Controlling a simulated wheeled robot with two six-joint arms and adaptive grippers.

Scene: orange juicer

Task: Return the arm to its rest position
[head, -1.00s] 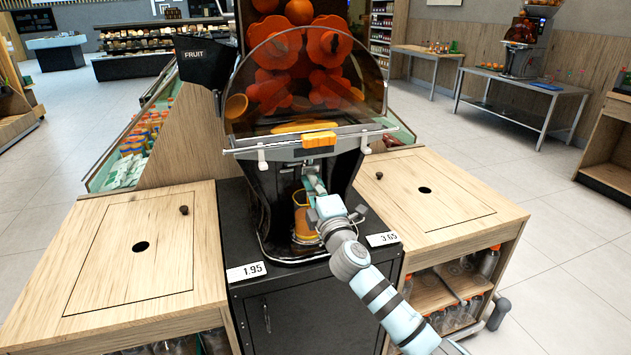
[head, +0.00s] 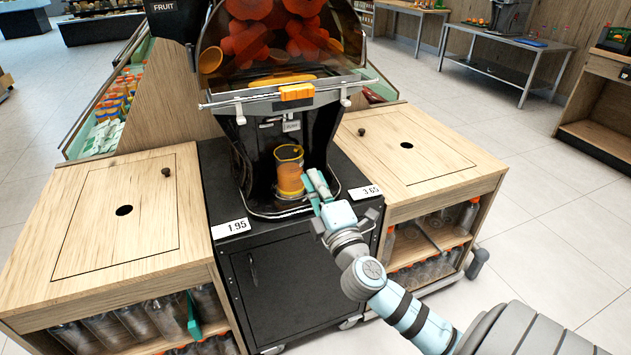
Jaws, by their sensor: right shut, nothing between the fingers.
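My right gripper (head: 317,188) is shut and empty. It is at the front of the juicer (head: 280,105), just right of a cup of orange juice (head: 290,180) standing in the juicer's lower bay. A small gap seems to separate them, though depth is hard to judge. My right arm reaches in from the lower right. A teal piece (head: 193,318) at the lower left, in front of the bottle shelf, looks like a tip of my left gripper. The rest of it is out of frame.
Wooden counters flank the juicer, one at left (head: 85,235) and one at right (head: 430,150), with bottles on shelves below. A black cabinet (head: 290,290) with price tags stands under the juicer. Open floor (head: 560,225) lies to the right.

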